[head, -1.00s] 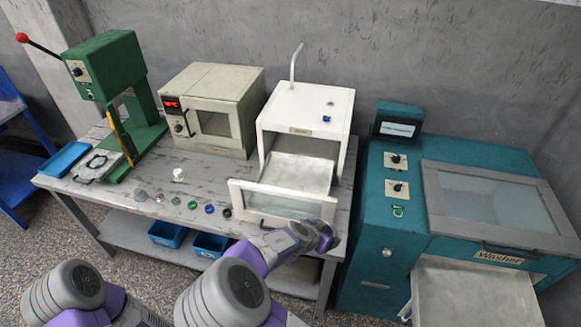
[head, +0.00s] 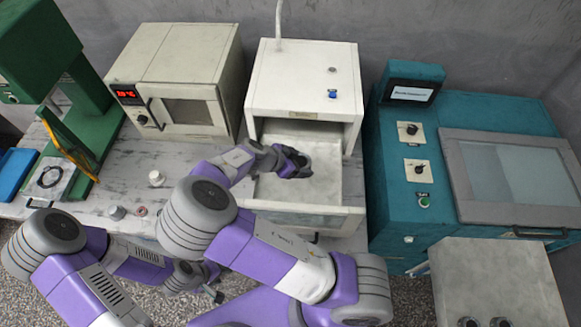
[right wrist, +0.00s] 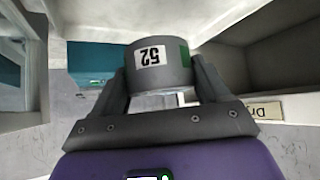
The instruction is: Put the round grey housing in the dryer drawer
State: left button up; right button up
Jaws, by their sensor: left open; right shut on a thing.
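The round grey housing (right wrist: 158,66) fills the space between my right gripper's fingers in the right wrist view. It bears an upside-down "52" label and a green patch. My right gripper (head: 296,161) is shut on it, over the open dryer drawer (head: 270,192) in the head view. There the housing (head: 304,158) is small and dark, partly covered by the fingers. I cannot tell whether it touches the drawer floor. The white dryer (head: 305,85) stands behind the drawer. My left gripper (head: 216,294) is open and low in front of the table, with no object visible in it.
A cream oven (head: 185,85) stands left of the dryer, and a green press (head: 80,120) further left. Small parts, including a white one (head: 156,178), lie on the table.

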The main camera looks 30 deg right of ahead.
jog(key=shift+s+f, duration=0.15)
jog(key=shift+f, duration=0.45)
notch_tip(320, 180, down, 9)
jog(key=shift+f, duration=0.2)
jog(key=shift+f+b, duration=0.2)
jog(key=shift+b, duration=0.15)
jog(key=o, duration=1.3)
jog(key=shift+r, duration=0.1)
jog(key=shift+r+p, duration=0.2)
jog(key=shift+p, duration=0.1)
jog(key=v, duration=1.2)
jog(key=shift+f, duration=0.1)
